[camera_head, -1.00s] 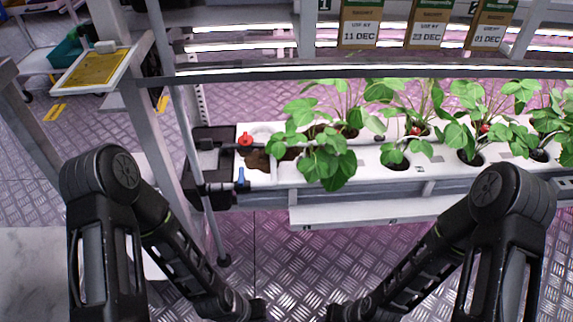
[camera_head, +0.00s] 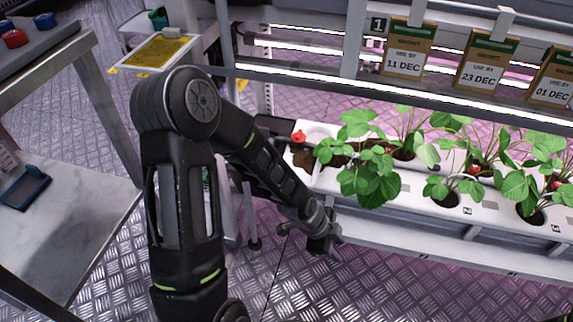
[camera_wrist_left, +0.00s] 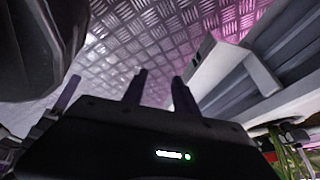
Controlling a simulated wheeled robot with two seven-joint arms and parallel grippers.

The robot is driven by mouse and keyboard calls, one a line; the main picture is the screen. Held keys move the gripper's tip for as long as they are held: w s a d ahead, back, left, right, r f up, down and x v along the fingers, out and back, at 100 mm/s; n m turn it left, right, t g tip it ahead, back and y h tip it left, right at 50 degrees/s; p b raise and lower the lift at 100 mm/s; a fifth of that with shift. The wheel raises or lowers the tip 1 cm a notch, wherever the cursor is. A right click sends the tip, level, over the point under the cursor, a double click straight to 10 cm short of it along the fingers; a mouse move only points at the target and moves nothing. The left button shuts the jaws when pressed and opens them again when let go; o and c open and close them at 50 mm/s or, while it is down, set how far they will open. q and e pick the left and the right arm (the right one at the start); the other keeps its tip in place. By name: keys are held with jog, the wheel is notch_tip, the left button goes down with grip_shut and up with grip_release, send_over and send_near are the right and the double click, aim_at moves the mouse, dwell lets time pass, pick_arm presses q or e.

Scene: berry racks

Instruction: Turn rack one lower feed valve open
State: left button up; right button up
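Rack one (camera_head: 350,79), marked with a "1" plate, has a lower white planting trough (camera_head: 400,185). A red valve handle (camera_head: 298,137) stands at the trough's left end, beside a dark box (camera_head: 272,124). No blue handle shows now; my left arm covers part of that end. My left gripper (camera_head: 328,247) is below and in front of the trough, right of the red handle and apart from it. In the left wrist view its two fingers (camera_wrist_left: 158,88) are spread with only floor between them. My right gripper is out of view.
Leafy strawberry plants (camera_head: 370,180) fill the trough to the right. A metal bench (camera_head: 75,215) with a blue tray (camera_head: 25,187) stands at left. A yellow panel (camera_head: 157,52) is beyond my arm. Metal floor (camera_head: 330,295) below the trough is clear.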

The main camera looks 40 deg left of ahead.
pick_arm(q)
jog(key=w+a+r+m+y+p, duration=0.1)
jog(key=a+r+m+y, duration=0.1)
jog(key=a+r+m, duration=0.7)
jog(key=a+r+m+t+y+p, duration=0.1)
jog(key=a+r+m+y+p, duration=0.1)
jog(key=a+r+m, duration=0.7)
notch_tip(320, 180, up, 3)
jog(key=shift+w+a+f+y, duration=0.1)
jog(key=shift+w+a+y, duration=0.25)
jog(key=shift+a+y, duration=0.5)
jog(key=b+x, duration=0.5)
jog(key=x, duration=0.2)
jog(key=shift+d+f, duration=0.1)
jog(key=shift+f, duration=0.05)
jog(key=shift+w+f, duration=0.1)
jog(key=shift+f, duration=0.2)
grip_shut()
